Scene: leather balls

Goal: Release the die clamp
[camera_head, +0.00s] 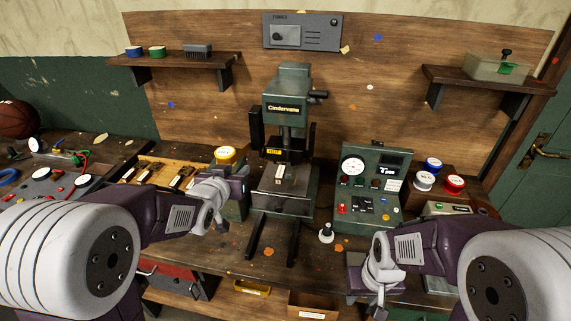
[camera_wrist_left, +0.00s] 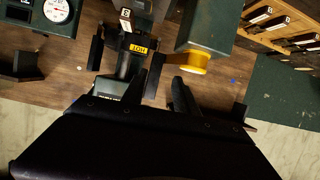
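The dark green Cindervane press (camera_head: 289,108) stands upright in the middle of the bench. I cannot make out which part is the die clamp. My left gripper (camera_head: 238,180) is just left of the press, apart from it. In the left wrist view its fingers (camera_wrist_left: 210,105) are spread with nothing seen between them. My right gripper (camera_head: 372,278) is low at the bench front, right of the press; its fingertips are unclear.
A green box with a yellow cap (camera_head: 226,154) stands behind my left gripper. A tile rack (camera_head: 157,173) is further left. A green gauge console (camera_head: 368,188) and a small black knob (camera_head: 326,232) stand right of the press. The bench front before the press is mostly clear.

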